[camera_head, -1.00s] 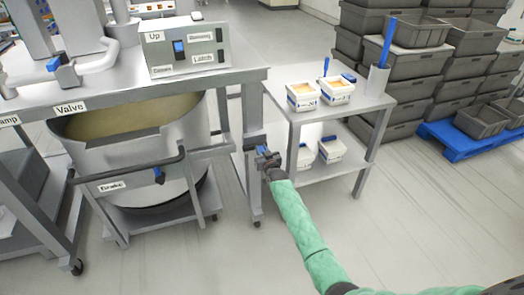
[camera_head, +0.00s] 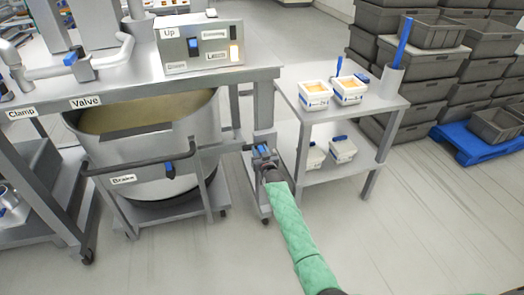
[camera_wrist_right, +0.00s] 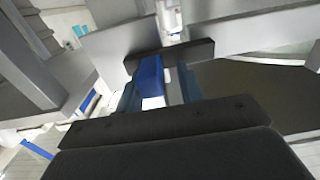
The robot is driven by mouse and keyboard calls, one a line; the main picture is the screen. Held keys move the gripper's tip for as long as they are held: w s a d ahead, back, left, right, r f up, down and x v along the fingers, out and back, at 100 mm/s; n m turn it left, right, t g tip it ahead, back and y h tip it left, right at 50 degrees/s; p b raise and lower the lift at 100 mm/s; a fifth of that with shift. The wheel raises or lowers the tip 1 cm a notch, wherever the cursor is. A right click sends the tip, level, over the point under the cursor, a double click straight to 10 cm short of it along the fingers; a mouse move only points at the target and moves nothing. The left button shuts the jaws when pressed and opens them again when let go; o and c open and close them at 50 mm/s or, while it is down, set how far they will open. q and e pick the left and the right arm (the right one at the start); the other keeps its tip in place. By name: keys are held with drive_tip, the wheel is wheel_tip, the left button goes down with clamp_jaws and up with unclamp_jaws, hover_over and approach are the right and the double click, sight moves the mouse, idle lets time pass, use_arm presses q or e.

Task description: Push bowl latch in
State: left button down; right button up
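The large steel bowl (camera_head: 190,135) stands on a wheeled dolly under the steel bench in the head view. The blue bowl latch (camera_head: 262,149) is on a grey bracket at the bench's right front leg. My right gripper (camera_head: 265,161) is right at the latch and partly hides it. In the right wrist view, the blue latch (camera_wrist_right: 150,78) with a white part shows close ahead, below a dark bar, at the fingers. Whether the fingers are open or shut is unclear. My left gripper is out of view.
A side table (camera_head: 365,115) with white tubs stands just right of the latch. The dolly's handle with the Brake label (camera_head: 123,179) is to the left. Stacked grey crates (camera_head: 420,75) and a blue pallet (camera_head: 470,143) are at right. The floor in front is clear.

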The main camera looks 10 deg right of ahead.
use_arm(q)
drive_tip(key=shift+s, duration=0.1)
use_arm(e)
drive_tip(key=shift+o, duration=0.3)
drive_tip(key=shift+s+d, duration=0.1)
drive_tip(key=shift+s, duration=0.15)
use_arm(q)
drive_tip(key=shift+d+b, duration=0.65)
use_arm(e)
drive_tip(key=s, duration=0.7)
drive_tip(key=shift+s, duration=0.15)
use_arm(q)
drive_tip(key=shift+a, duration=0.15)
